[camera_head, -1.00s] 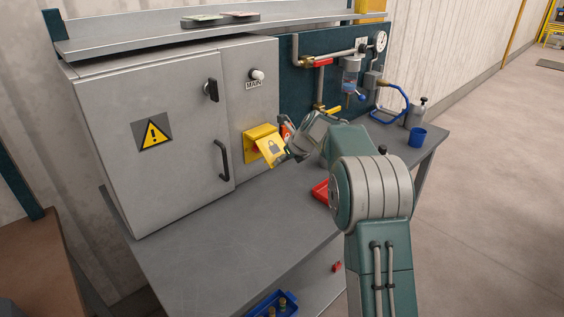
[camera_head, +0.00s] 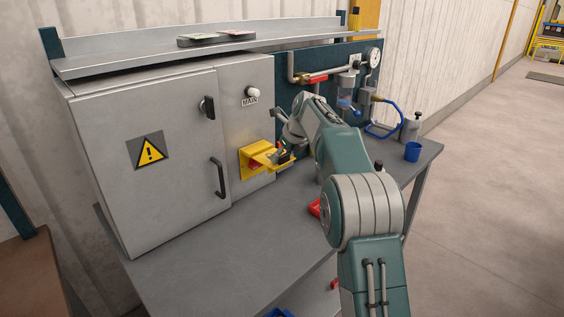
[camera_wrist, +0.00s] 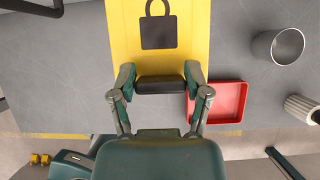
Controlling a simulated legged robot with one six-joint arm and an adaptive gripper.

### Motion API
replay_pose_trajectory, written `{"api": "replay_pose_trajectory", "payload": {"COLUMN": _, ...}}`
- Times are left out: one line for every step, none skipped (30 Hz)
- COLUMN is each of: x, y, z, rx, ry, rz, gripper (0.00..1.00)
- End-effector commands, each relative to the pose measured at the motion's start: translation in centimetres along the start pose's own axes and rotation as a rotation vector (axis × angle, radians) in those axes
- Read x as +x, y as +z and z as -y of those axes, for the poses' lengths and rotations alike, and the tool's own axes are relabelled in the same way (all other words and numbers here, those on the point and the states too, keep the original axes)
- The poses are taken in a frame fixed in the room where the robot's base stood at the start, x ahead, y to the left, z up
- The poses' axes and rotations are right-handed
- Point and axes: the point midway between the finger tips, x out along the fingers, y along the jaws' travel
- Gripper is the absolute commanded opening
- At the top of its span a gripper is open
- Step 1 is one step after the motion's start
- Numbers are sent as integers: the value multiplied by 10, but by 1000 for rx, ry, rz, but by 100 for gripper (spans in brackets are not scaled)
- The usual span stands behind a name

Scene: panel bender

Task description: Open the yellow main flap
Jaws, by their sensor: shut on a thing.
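The yellow main flap (camera_head: 262,150) sticks out from its yellow box on the cabinet's right panel, swung up to roughly level. Something red shows in the opening beneath it. My gripper (camera_head: 282,152) is at the flap's outer edge. In the wrist view the flap (camera_wrist: 185,25) shows its black padlock mark, and my gripper (camera_wrist: 159,84) has its two fingers at either side of the flap's near edge, shut on it. The flap's hinge is out of the wrist view.
The grey cabinet (camera_head: 120,110) has a black handle (camera_head: 218,178) left of the flap. A red tray (camera_wrist: 240,103) lies on the bench below.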

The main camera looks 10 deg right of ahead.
Motion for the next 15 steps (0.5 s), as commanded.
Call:
{"api": "replay_pose_trajectory", "payload": {"x": -4, "y": 4, "z": 1, "rx": -2, "ry": -6, "rz": 11, "gripper": 1}}
{"api": "replay_pose_trajectory", "payload": {"x": -5, "y": 5, "z": 1, "rx": -2, "ry": -6, "rz": 11, "gripper": 1}}
{"api": "replay_pose_trajectory", "payload": {"x": -6, "y": 5, "z": 1, "rx": -2, "ry": -6, "rz": 11, "gripper": 1}}
{"api": "replay_pose_trajectory", "payload": {"x": -6, "y": 5, "z": 1, "rx": -2, "ry": -6, "rz": 11, "gripper": 1}}
{"api": "replay_pose_trajectory", "payload": {"x": -7, "y": 6, "z": 1, "rx": -2, "ry": -5, "rz": 10, "gripper": 2}}
{"api": "replay_pose_trajectory", "payload": {"x": -7, "y": 6, "z": 0, "rx": -2, "ry": -5, "rz": 10, "gripper": 1}}
{"api": "replay_pose_trajectory", "payload": {"x": -8, "y": 6, "z": 0, "rx": -2, "ry": -5, "rz": 9, "gripper": 1}}
{"api": "replay_pose_trajectory", "payload": {"x": -8, "y": 6, "z": 0, "rx": -2, "ry": -5, "rz": 9, "gripper": 1}}
{"api": "replay_pose_trajectory", "payload": {"x": -8, "y": 6, "z": 0, "rx": -2, "ry": -4, "rz": 9, "gripper": 1}}
{"api": "replay_pose_trajectory", "payload": {"x": -8, "y": 6, "z": 0, "rx": -2, "ry": -4, "rz": 9, "gripper": 1}}
{"api": "replay_pose_trajectory", "payload": {"x": -8, "y": 6, "z": 0, "rx": -2, "ry": -4, "rz": 8, "gripper": 1}}
{"api": "replay_pose_trajectory", "payload": {"x": -8, "y": 6, "z": 0, "rx": -2, "ry": -4, "rz": 8, "gripper": 1}}
{"api": "replay_pose_trajectory", "payload": {"x": -8, "y": 6, "z": 0, "rx": -2, "ry": -4, "rz": 8, "gripper": 1}}
{"api": "replay_pose_trajectory", "payload": {"x": -8, "y": 6, "z": 0, "rx": -2, "ry": -4, "rz": 8, "gripper": 1}}
{"api": "replay_pose_trajectory", "payload": {"x": -8, "y": 6, "z": 0, "rx": -2, "ry": -4, "rz": 8, "gripper": 1}}
